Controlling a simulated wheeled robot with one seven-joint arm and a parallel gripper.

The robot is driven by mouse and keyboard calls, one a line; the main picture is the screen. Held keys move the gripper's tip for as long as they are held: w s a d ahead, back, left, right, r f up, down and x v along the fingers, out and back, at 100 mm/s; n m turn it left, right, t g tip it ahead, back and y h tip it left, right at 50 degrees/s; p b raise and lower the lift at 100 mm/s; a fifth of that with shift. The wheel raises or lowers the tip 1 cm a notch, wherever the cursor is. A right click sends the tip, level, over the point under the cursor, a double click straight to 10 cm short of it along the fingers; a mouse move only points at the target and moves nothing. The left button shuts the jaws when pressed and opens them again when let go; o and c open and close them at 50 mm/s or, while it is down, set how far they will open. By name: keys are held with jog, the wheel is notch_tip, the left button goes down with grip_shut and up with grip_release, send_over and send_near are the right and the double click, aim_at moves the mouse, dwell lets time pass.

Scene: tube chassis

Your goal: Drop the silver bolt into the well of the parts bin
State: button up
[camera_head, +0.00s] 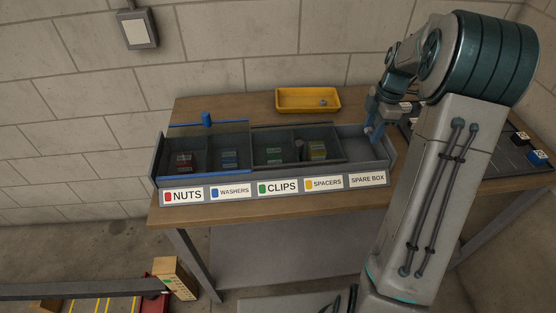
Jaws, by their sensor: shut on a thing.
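The parts bin (273,184) stands on the workbench, with labelled compartments from NUTS at left to SPARE BOX at right. Dark see-through panels lie over the left and middle compartments. The left panel has a blue knob (207,119) and a dark knob (299,150) shows near the middle. The spare box at the right end looks uncovered. My gripper (371,136) points down at the spare box, near its back right. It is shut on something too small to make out. A small grey piece (323,103) lies in the yellow tray; I cannot tell if it is the silver bolt.
The yellow tray (294,106) sits on the wooden bench (240,103) behind the bin. My arm covers much of the bench's right side. A dark panel or rack with small labelled pieces (520,136) lies at the far right. Bare wood shows left of the tray.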

jog(key=o, duration=1)
jog(key=shift+o, duration=0.2)
notch_tip(320, 180, up, 14)
jog(key=d, duration=0.1)
jog(key=shift+d+b, duration=0.3)
jog(key=shift+b, duration=0.05)
jog(key=shift+f, duration=0.1)
jog(key=s+a+m+t+h, duration=0.1)
jog(key=s+a+m, duration=0.8)
jog(key=s+a, duration=0.25)
jog(key=s+a+f+m+t, duration=0.1)
jog(key=s+a+f+m, duration=0.2)
jog(key=s, duration=0.3)
jog(key=s+a+f+m+t, duration=0.1)
jog(key=s+a+f+m, duration=0.2)
jog(key=s+m, duration=0.3)
jog(key=shift+s+f, duration=0.25)
jog(key=shift+s, duration=0.5)
